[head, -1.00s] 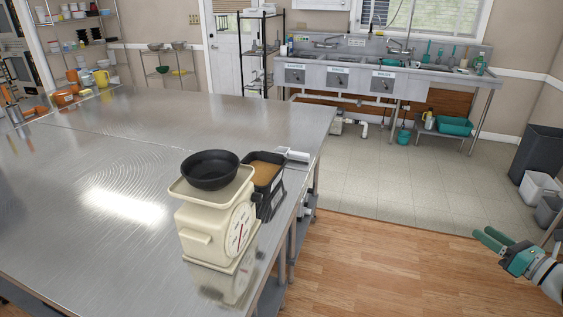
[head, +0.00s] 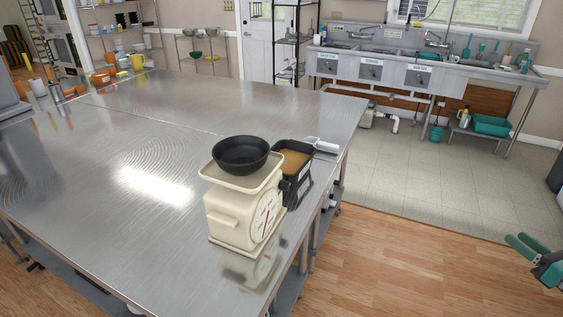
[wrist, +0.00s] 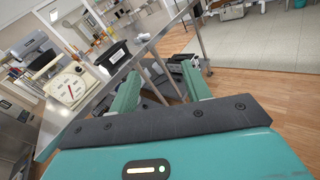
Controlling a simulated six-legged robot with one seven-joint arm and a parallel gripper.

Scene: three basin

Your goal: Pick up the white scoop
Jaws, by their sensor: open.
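A small white scoop (head: 324,146) lies on the steel table near its right edge, just behind a black bin (head: 293,172) with brown contents. It is small in the head view, so its exact shape is hard to tell. In the wrist view the black bin (wrist: 116,54) stands near the table edge, with a small white shape beside it that may be the scoop. My gripper (head: 530,250) is at the far right of the head view, off the table and well apart from the scoop. Its teal fingers also show in the wrist view (wrist: 160,90), open and empty.
A cream scale (head: 243,212) carrying a black bowl (head: 241,155) stands in front of the bin. The steel table (head: 90,200) is mostly bare at left. Wooden floor (head: 420,270) is clear to its right. Sinks (head: 420,75) line the back wall.

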